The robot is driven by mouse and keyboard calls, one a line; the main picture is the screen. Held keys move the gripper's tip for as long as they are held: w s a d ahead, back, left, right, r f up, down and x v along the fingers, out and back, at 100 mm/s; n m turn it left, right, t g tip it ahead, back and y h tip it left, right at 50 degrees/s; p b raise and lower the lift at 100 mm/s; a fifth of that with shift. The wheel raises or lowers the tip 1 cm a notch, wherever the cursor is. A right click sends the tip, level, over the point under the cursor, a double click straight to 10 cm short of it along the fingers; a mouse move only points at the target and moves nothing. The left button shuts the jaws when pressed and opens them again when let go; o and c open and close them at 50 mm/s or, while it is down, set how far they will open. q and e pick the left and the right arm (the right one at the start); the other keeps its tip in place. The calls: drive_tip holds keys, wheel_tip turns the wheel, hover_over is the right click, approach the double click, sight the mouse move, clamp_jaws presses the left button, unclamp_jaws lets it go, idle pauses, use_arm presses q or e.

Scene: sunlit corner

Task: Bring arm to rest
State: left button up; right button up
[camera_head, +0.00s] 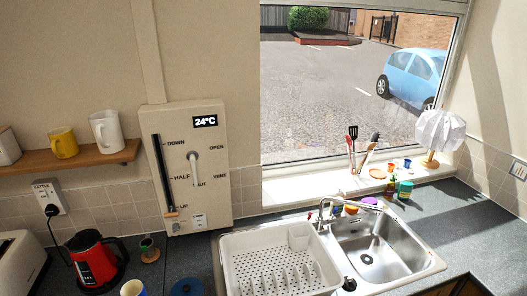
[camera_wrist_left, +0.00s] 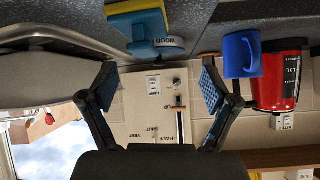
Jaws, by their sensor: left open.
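My left gripper (camera_wrist_left: 158,84) shows in the left wrist view, where the scene appears upside down. Its two dark fingers with blue pads are spread wide, with nothing between them. The wall panel (camera_head: 215,190) lies beyond the fingers and also shows in the left wrist view (camera_wrist_left: 135,118). In the head view the panel has a 24°C display (camera_head: 205,122), a slot with a slider (camera_head: 171,214) at the bottom near UP, and a white lever (camera_head: 194,170) pointing down. Neither gripper shows in the head view.
A red kettle (camera_head: 94,260) stands on the counter at left, near a toaster (camera_head: 20,258). A white dish rack (camera_head: 275,268) and steel sink (camera_head: 385,255) are at right. A blue mug (camera_wrist_left: 240,55) and a yellow-blue object (camera_wrist_left: 140,25) appear around the fingers in the wrist view.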

use_arm(q)
drive_tip(key=s+d+f+m+g+h, duration=0.1)
drive_tip(key=s+d+f+g, duration=0.15)
drive_tip(key=s, duration=0.45)
drive_tip(key=s+d+f+m+g, duration=0.1)
drive_tip(key=s+f+g, duration=0.1)
drive_tip(key=s+f, duration=0.35)
drive_tip(key=s+d+f+g+h, duration=0.1)
drive_tip(key=s+d+f+g, duration=0.1)
drive_tip(key=s, duration=0.7)
wheel_tip(320, 180, down, 28)
drive_tip(key=g+b, duration=0.1)
drive_tip(key=b, duration=0.4)
drive_tip(key=s+a+f+b, duration=0.1)
drive_tip(key=s+f+b, duration=0.1)
drive_tip(key=s+f, duration=0.5)
drive_tip(key=s+a+f+g+b, duration=0.1)
drive_tip(key=s+f+b, duration=0.2)
drive_tip(key=s+f, duration=0.5)
wheel_tip(320, 180, down, 7)
drive_tip(key=shift+a+r+m, duration=0.1)
drive_tip(key=shift+a+m, duration=0.1)
drive_tip(key=shift+m, duration=0.2)
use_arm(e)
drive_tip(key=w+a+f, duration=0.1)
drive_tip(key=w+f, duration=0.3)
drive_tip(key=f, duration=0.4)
